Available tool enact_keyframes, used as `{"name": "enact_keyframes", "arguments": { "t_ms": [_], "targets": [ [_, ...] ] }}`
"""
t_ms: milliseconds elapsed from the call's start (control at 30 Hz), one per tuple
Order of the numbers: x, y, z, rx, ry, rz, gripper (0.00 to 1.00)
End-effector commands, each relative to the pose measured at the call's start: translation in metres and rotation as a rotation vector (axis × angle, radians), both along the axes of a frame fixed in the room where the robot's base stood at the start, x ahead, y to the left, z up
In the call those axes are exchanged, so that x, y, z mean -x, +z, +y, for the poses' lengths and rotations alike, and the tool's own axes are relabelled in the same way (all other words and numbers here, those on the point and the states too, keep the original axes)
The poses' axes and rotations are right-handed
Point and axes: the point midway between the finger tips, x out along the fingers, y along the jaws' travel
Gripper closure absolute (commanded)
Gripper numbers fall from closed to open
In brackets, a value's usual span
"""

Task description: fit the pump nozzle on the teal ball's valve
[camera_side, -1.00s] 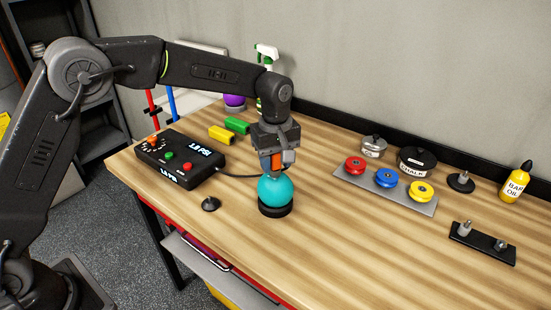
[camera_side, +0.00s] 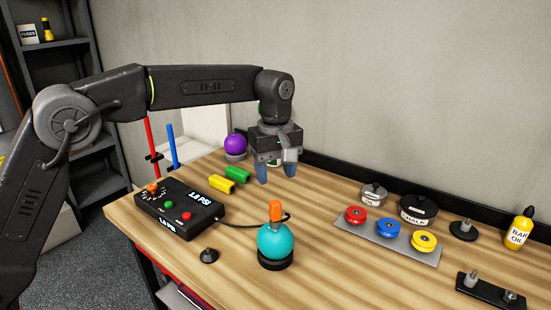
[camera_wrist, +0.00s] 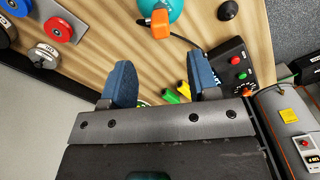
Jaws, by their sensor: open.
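The teal ball (camera_side: 276,240) sits in a black ring stand (camera_side: 276,264) near the table's front edge. The orange pump nozzle (camera_side: 275,210) stands upright on top of the ball, with its dark hose running back toward the pump box (camera_side: 178,210). The valve itself is hidden under the nozzle. My gripper (camera_side: 276,176) is open and empty, above and behind the nozzle and apart from it. In the wrist view the nozzle (camera_wrist: 161,24) and part of the teal ball (camera_wrist: 172,6) show at the top, beyond the blue fingers (camera_wrist: 163,82).
A grey tray (camera_side: 390,242) with red, blue and yellow discs is at right. A small black stand (camera_side: 209,256) is left of the ball. Table between ball and tray is clear.

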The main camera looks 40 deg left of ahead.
Motion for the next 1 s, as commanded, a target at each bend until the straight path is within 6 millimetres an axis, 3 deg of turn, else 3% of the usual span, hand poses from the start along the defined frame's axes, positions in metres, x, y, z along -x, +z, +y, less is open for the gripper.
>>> {"name": "enact_keyframes", "arguments": {
  "t_ms": [233, 700, 867, 1000],
  "targets": [
    [0.0, 0.027, 0.0, 0.0, 0.0, 0.0, 0.45],
    [0.003, 0.033, 0.002, 0.001, -0.012, -0.006, 0.45],
    [0.028, 0.055, 0.018, 0.007, -0.11, -0.057, 0.45],
    [0.07, 0.075, 0.039, 0.002, -0.263, -0.131, 0.45]
  ]
}}
